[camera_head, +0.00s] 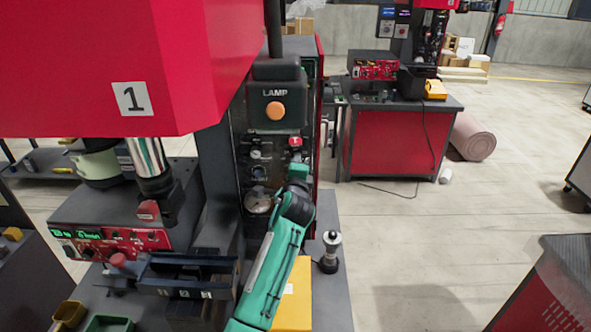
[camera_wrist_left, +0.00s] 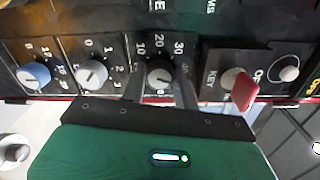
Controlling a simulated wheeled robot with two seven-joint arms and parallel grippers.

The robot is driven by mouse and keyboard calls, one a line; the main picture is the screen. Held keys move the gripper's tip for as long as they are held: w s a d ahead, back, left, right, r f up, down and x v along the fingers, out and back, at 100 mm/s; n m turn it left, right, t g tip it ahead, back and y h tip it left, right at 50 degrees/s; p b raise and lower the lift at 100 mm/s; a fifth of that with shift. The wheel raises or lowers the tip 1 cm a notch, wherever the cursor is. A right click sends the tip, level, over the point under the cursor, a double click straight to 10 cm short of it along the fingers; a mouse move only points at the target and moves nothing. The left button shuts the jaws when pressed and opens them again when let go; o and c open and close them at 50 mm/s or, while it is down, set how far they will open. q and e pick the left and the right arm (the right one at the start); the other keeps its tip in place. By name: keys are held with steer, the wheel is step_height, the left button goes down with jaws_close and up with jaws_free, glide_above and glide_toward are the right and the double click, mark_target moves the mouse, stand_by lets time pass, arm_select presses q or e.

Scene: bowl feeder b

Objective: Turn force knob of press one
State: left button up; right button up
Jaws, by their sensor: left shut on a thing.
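Press one (camera_head: 190,60) is the big red machine with a "1" label at the left of the head view. Its dark control panel (camera_head: 242,168) stands right of the red housing. In the left wrist view a row of knobs shows on the panel. A black knob (camera_wrist_left: 158,76) with a scale marked 10, 20, 30 sits in the middle. My left gripper (camera_wrist_left: 161,88) is shut on this black knob, one finger on each side. In the head view my green left arm reaches up to the panel and hides the fingertips. My right gripper is not in view.
A blue knob (camera_wrist_left: 36,75) and a grey knob (camera_wrist_left: 92,74) sit left of the held knob. A red key switch (camera_wrist_left: 240,88) is close on its right. The lamp box (camera_head: 275,92) with its orange button is above my arm. A yellow box (camera_head: 294,298) lies beside the arm.

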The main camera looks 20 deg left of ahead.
arm_select(q)
steer(key=shift+f+n+b, duration=0.1)
steer(key=shift+n+b, duration=0.55)
steer(key=shift+n, duration=1.25)
steer(key=o, duration=1)
steer(key=shift+c, duration=0.2)
steer(key=b+v, duration=0.4)
steer(key=v, duration=0.9)
steer(key=shift+s, duration=0.45)
